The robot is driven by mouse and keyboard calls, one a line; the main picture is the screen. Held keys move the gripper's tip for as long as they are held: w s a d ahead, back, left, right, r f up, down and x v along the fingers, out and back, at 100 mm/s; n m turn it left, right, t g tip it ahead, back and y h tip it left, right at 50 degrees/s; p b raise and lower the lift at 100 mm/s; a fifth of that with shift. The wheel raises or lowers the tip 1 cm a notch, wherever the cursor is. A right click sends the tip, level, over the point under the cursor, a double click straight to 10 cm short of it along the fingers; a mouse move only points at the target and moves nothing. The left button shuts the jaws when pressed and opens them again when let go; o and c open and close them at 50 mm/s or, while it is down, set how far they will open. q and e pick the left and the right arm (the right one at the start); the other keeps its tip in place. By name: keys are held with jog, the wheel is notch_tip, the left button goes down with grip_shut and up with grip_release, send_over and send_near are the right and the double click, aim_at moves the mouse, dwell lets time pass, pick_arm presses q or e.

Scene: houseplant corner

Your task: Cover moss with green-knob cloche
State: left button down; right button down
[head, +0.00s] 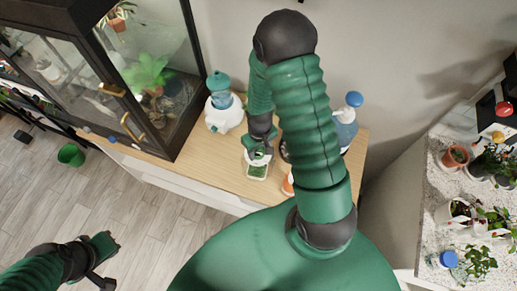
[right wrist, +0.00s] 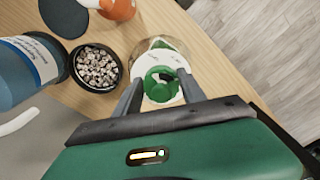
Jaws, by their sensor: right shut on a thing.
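My right gripper (right wrist: 156,92) is shut on the green-knob cloche, with a finger on either side of its green knob (right wrist: 160,84). The clear glass of the cloche (right wrist: 146,53) extends beyond the white top in the right wrist view. Green moss (head: 257,170) shows just below my right gripper (head: 260,150) in the head view, on the wooden counter. I cannot tell whether the cloche rests around the moss or hangs above it. My left gripper (head: 108,263) is open and empty over the floor at the lower left.
A pot of gravel (right wrist: 97,68), a blue bottle (right wrist: 25,68) and an orange object (right wrist: 118,8) stand close by. A white vessel with a teal top (head: 222,105) is left of my right gripper. A glass cabinet (head: 155,60) borders the wooden counter (head: 195,165).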

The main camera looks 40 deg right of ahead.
jog(key=shift+a, duration=0.2)
jog(key=shift+f, duration=0.2)
jog(key=shift+d+f, duration=0.1)
jog(key=shift+f, duration=0.15)
jog(key=shift+b, duration=0.3)
dwell(0.3)
jog(key=shift+f+b, duration=0.8)
jog(key=shift+f, duration=0.35)
jog(key=c, duration=1)
grip_release()
jog(key=shift+c, duration=0.2)
jog(key=o, duration=0.4)
